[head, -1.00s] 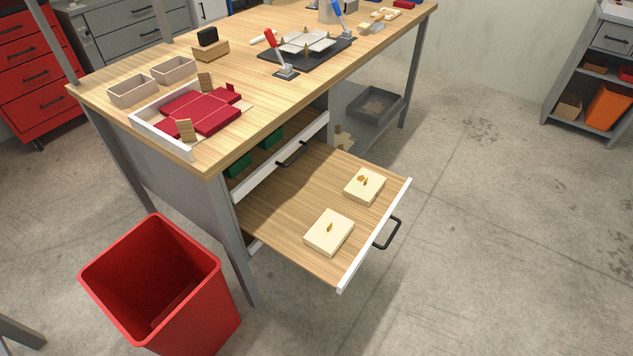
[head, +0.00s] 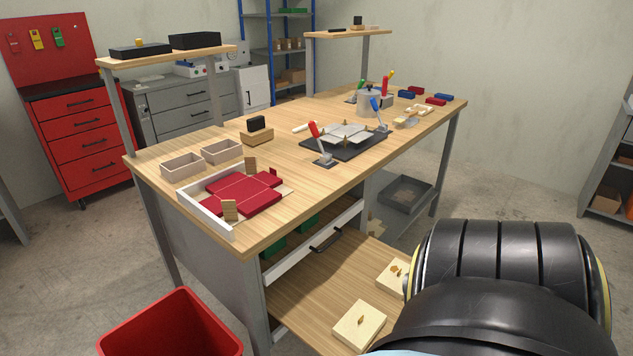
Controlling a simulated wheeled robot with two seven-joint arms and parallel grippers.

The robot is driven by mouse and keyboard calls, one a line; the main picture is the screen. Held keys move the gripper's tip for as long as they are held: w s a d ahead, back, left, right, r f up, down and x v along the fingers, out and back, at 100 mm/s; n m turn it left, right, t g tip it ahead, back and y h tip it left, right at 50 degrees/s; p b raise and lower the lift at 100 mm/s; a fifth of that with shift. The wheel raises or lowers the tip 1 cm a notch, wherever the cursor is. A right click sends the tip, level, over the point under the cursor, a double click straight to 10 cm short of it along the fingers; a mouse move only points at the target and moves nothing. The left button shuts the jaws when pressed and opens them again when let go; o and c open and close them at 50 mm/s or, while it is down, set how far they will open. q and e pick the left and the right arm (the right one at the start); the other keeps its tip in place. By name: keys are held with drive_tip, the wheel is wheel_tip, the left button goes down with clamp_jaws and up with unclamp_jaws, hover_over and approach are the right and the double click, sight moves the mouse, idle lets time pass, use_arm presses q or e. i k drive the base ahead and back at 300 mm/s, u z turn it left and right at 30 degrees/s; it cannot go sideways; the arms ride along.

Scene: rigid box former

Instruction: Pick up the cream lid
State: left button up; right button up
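Two cream lids lie flat on the wooden bottom of the open drawer (head: 305,300) in the head view. The nearer cream lid (head: 352,334) has a small tan knob on top. The farther cream lid (head: 388,272) has an orange-brown knob, and its right side is partly hidden behind my dark arm at the lower right. Neither gripper shows in the head view, so I cannot see their state.
The workbench (head: 230,134) stands above the drawer. A tray with red panels (head: 240,192), a dark fixture (head: 343,144) with clamps and two beige bins (head: 222,150) stand on it. A red waste bin (head: 172,330) stands left of the drawer.

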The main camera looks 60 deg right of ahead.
sight(390, 280)
drive_tip(key=u, duration=0.6)
drive_tip(key=k, duration=1.15)
drive_tip(key=z, duration=0.85)
